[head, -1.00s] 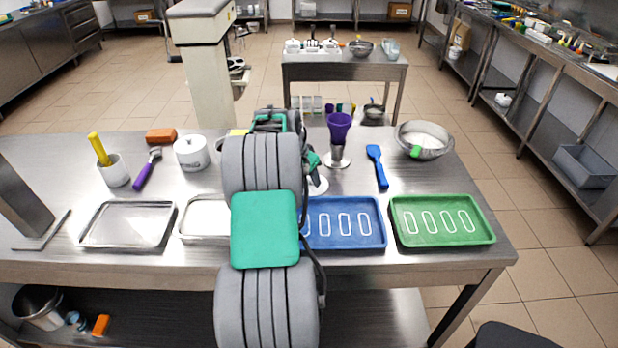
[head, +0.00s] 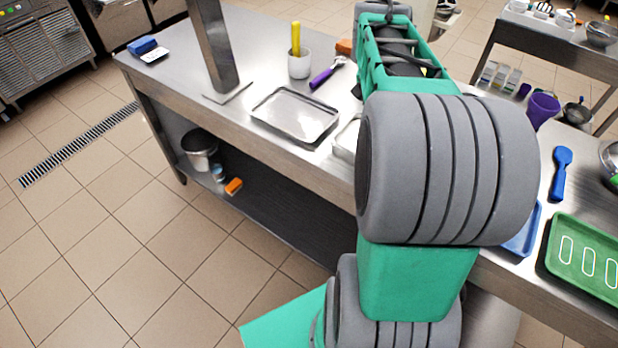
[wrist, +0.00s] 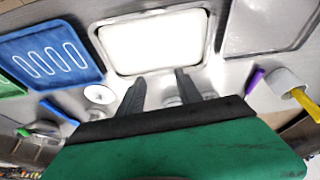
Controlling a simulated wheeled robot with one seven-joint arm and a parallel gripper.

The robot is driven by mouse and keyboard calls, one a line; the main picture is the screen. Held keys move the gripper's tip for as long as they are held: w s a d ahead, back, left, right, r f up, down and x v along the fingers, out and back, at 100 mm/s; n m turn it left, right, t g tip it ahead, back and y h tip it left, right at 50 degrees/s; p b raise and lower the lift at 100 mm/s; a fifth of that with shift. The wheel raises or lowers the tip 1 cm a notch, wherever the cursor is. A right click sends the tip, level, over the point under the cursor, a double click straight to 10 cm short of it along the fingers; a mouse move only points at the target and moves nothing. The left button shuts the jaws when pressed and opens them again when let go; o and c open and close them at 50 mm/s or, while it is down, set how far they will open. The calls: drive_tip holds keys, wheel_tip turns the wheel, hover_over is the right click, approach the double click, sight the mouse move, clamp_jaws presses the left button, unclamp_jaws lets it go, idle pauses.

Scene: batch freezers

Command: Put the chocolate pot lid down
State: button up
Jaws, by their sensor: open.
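My gripper (wrist: 160,80) is open in the wrist view, its two dark fingers apart with nothing held between them. A small round pale disc with a dark centre (wrist: 100,93) lies on the steel table beside the blue tray (wrist: 50,58); it looks like the chocolate pot lid, but it is too small to be sure. It is apart from the fingers, to their left. My arm hides this part of the table in the head view, along with my gripper. I cannot make out the chocolate pot.
A steel tray with white contents (wrist: 92,32) lies just beyond the fingers. An empty steel tray (head: 295,114), a white cup with a yellow handle (head: 299,65) and a purple-handled tool (head: 327,73) are on the left; a blue spatula (head: 561,172) and green tray (head: 590,262) are on the right.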

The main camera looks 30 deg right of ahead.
drive_tip(key=s+a+f+n+y, duration=0.1)
drive_tip(key=a+n, duration=0.3)
drive_tip(key=a, duration=0.6)
drive_tip(key=s+a+f+n+t+y, duration=0.1)
drive_tip(key=s+a+f+n, duration=0.1)
drive_tip(key=a, duration=0.7)
drive_tip(key=s+a+f+n+y, duration=0.1)
drive_tip(key=s+a+n, duration=0.3)
drive_tip(key=a, duration=0.6)
drive_tip(key=shift+a+f+n+t+y, duration=0.35)
drive_tip(key=shift+f+n, duration=0.3)
drive_tip(key=shift+n, duration=0.45)
drive_tip(key=shift+d, duration=0.1)
